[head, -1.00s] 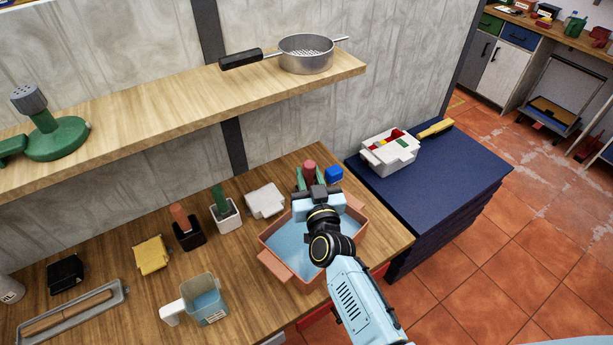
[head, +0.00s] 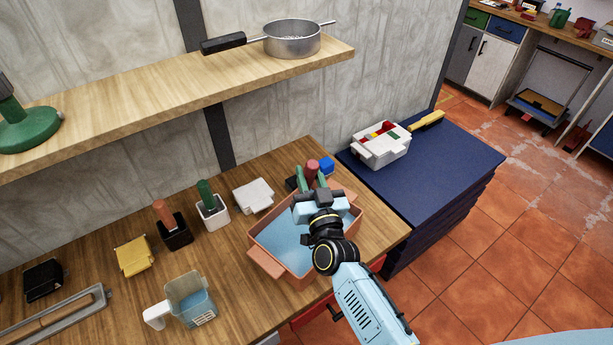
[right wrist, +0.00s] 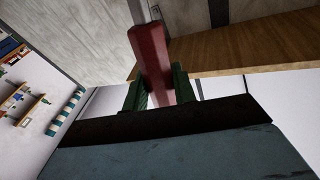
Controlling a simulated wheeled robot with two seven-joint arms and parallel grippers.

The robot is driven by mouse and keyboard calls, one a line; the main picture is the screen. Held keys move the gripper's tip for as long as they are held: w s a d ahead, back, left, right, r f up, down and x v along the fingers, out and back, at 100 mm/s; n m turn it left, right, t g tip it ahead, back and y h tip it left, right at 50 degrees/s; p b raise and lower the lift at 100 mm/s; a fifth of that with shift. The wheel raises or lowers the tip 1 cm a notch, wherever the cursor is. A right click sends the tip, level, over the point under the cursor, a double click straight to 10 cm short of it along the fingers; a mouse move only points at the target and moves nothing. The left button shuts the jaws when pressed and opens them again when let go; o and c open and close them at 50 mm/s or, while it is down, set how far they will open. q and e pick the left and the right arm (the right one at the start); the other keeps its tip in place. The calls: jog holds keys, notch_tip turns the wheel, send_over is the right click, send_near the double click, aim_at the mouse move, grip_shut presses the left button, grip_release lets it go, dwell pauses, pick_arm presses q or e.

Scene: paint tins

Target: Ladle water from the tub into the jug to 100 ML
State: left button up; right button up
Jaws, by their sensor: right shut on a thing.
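The tub (head: 262,262) is salmon-coloured, holds blue water, and stands at the right end of the wooden bench. My right gripper (head: 311,180) is above the tub's far side, its green fingers shut on a red handle (head: 312,166). The handle also shows between the fingers in the right wrist view (right wrist: 150,52), with a pale shaft beyond it. I take it for the ladle's handle; its bowl is hidden. The clear jug (head: 196,312) with a white handle stands upright left of the tub, with bluish water inside. Its level against the marks is too small to read. My left gripper is not in view.
Behind the tub are a blue block (head: 326,164) and a white item (head: 254,195). White (head: 212,212) and black (head: 175,231) holders and a yellow item (head: 134,256) stand left. A shelf (head: 170,105) with a pan (head: 292,40) overhangs the bench's back.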

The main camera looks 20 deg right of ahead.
jog(key=shift+d+f, duration=0.1)
jog(key=shift+f, duration=0.1)
jog(key=shift+f+b, duration=3.7)
jog(key=shift+f, duration=0.7)
jog(key=shift+w+r+p, duration=0.1)
jog(key=shift+r+p, duration=0.15)
jog(key=shift+p, duration=0.2)
jog(key=shift+w+a+n+g+p, duration=0.3)
jog(key=shift+a+n+p, duration=0.1)
jog(key=shift+a+p, duration=0.2)
jog(key=shift+w+a+f, duration=0.2)
jog(key=shift+p, duration=0.3)
